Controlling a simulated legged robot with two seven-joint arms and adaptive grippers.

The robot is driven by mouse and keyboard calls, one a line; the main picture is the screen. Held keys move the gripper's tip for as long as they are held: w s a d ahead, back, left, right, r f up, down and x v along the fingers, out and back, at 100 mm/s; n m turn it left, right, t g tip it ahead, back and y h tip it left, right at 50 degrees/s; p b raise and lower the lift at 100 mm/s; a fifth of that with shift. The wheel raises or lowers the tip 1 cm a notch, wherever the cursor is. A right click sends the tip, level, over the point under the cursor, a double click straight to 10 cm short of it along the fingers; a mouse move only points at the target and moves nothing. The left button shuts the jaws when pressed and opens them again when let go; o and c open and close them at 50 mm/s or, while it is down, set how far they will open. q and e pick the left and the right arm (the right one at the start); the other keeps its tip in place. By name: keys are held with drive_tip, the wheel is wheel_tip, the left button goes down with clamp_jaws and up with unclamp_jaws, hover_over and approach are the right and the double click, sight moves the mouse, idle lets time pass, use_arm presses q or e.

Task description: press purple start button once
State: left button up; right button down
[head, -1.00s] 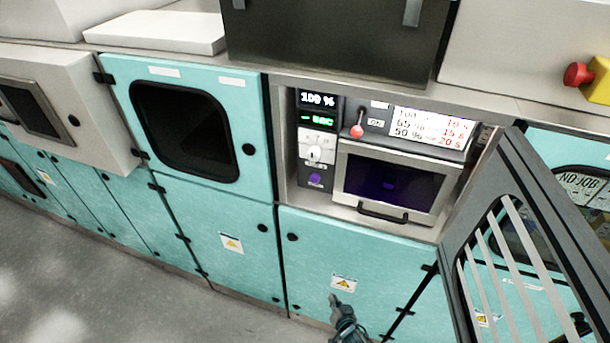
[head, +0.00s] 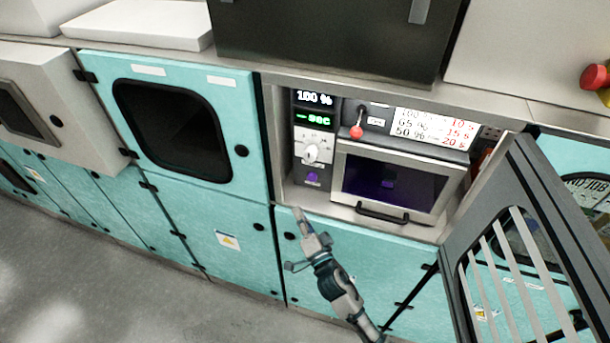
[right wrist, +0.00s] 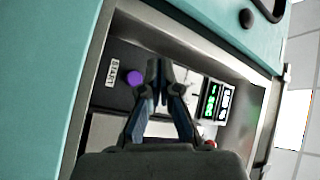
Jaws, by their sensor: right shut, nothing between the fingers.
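The purple start button (head: 312,177) is at the bottom of the dark control panel, left of the small oven door. In the right wrist view the purple button (right wrist: 134,78) shows beside a white START label (right wrist: 112,73), just left of my fingertips. My right gripper (head: 298,212) is shut and empty. In the head view its tip is below and slightly left of the button, in front of the teal cabinet and apart from the button. In the right wrist view its fingers (right wrist: 159,66) meet at their tips. My left gripper is not in view.
A white dial (head: 311,153) and displays reading 100 % (head: 314,98) and SEC sit above the button. A red-knobbed lever (head: 356,132) is to the right, above the oven door (head: 390,185). An open slatted grey door (head: 535,235) stands at right.

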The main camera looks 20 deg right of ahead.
sight(312, 177)
drive_tip(key=shift+a+r, duration=0.15)
drive_tip(key=shift+r, duration=0.45)
drive_tip(key=shift+s, duration=0.1)
drive_tip(key=w+d, duration=0.1)
drive_tip(key=w, duration=0.1)
drive_tip(key=w+d, duration=0.1)
drive_tip(key=w, duration=0.1)
drive_tip(key=w+d, duration=0.2)
drive_tip(key=shift+f, duration=0.1)
drive_tip(key=shift+w+d, duration=0.55)
drive_tip(key=shift+w, duration=0.15)
idle(0.7)
drive_tip(key=shift+w+d, duration=0.15)
drive_tip(key=shift+w, duration=0.15)
